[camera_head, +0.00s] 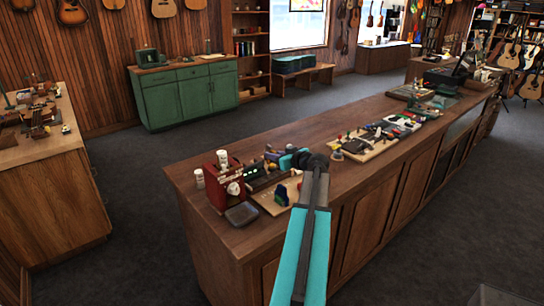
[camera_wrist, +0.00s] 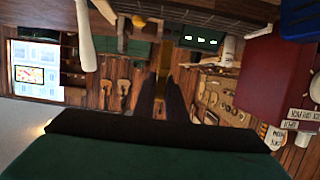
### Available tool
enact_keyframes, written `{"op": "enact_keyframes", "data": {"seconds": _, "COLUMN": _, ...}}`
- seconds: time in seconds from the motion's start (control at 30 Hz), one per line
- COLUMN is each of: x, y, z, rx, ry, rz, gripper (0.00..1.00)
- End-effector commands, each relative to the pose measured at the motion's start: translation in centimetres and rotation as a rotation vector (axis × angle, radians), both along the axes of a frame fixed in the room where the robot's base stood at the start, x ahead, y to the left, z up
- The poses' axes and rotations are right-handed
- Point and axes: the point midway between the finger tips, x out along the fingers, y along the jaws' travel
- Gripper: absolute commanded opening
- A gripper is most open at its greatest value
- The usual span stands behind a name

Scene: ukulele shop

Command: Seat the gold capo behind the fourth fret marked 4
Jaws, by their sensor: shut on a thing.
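My gripper (camera_wrist: 163,78) reaches away from the camera in the wrist view as two dark fingers close together. A small gold-yellow piece, apparently the gold capo (camera_wrist: 163,55), shows at their tips, partly hidden by them. In the head view my gripper (camera_head: 283,161) is over the near-left part of the counter, close to a dark strip (camera_head: 258,183) beside the red box (camera_head: 225,178). The strip may be the fretboard, but I cannot read its fret marks. The capo cannot be made out in the head view, and I cannot tell whether it touches the neck.
The wooden counter (camera_head: 345,208) runs to the back right. A green cabinet (camera_head: 188,97) stands across the carpet. The floor between is clear.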

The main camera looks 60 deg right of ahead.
Motion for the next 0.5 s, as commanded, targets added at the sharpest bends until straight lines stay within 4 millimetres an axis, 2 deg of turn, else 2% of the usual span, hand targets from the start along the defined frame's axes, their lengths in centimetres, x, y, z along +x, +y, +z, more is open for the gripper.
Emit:
{"op": "enact_keyframes", "data": {"seconds": 0.27, "x": 0.0, "y": 0.0, "z": -0.5, "rx": 0.001, "ry": 0.000, "rz": 0.000, "gripper": 0.00}}
{"op": "enact_keyframes", "data": {"seconds": 0.5, "x": 0.0, "y": 0.0, "z": -2.0, "rx": 0.001, "ry": 0.000, "rz": 0.001, "gripper": 0.00}}
